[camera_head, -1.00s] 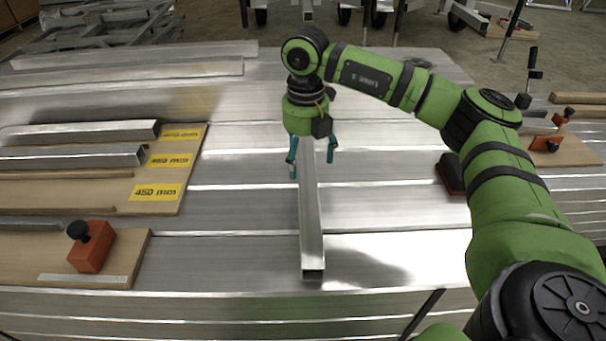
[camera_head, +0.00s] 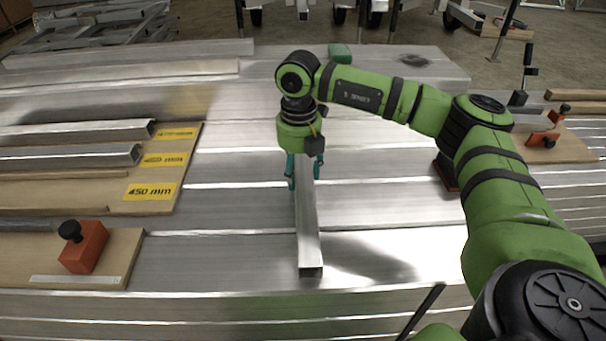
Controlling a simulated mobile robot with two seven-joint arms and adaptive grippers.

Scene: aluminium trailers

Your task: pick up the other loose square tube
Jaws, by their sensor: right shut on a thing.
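A loose square aluminium tube (camera_head: 308,235) points lengthwise toward me in the middle of the metal-topped bench (camera_head: 240,205). Its open near end is close to the bench's front edge. My right gripper (camera_head: 305,180) points down over the tube's far part, with its teal fingers shut on the tube's two sides. The tube's far end is hidden behind the gripper. I cannot tell whether the tube touches the bench. My left gripper is not in view.
Two square tubes (camera_head: 70,157) lie on a wooden board with yellow labels (camera_head: 150,192) at left. An orange block with a black knob (camera_head: 84,247) sits at front left. A green block (camera_head: 340,53) stands at the back. An orange clamp (camera_head: 543,139) is at right.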

